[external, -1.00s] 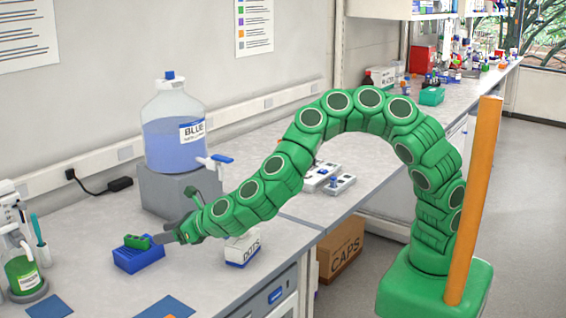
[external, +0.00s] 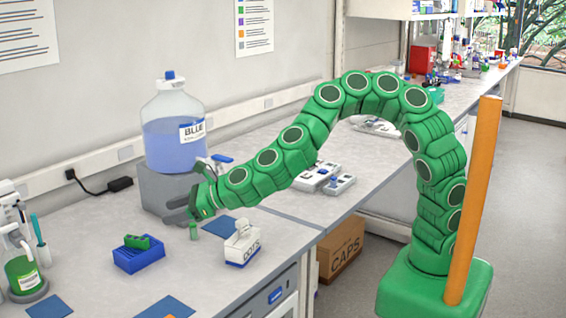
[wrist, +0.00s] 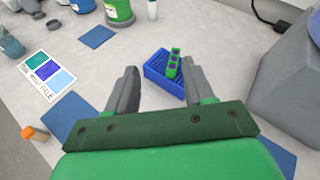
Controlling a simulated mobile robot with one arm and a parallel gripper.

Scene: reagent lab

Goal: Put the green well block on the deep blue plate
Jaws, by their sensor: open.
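The green well block (external: 138,241) lies on top of the deep blue plate (external: 138,262), a box-like plate with a grid of holes. In the wrist view the block (wrist: 174,63) rests along the right part of the plate (wrist: 157,77) and looks slightly tilted. My gripper (external: 178,208) is open and empty, up and to the right of the plate in the external view, apart from both. In the wrist view its fingers (wrist: 158,90) spread with the plate showing beyond and between them; the right finger hides a little of the plate's near edge.
A large blue-liquid bottle (external: 172,130) on a grey stand (external: 165,192) is close behind my gripper. Flat blue squares (wrist: 97,37) and a colour card (wrist: 47,76) lie on the counter.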

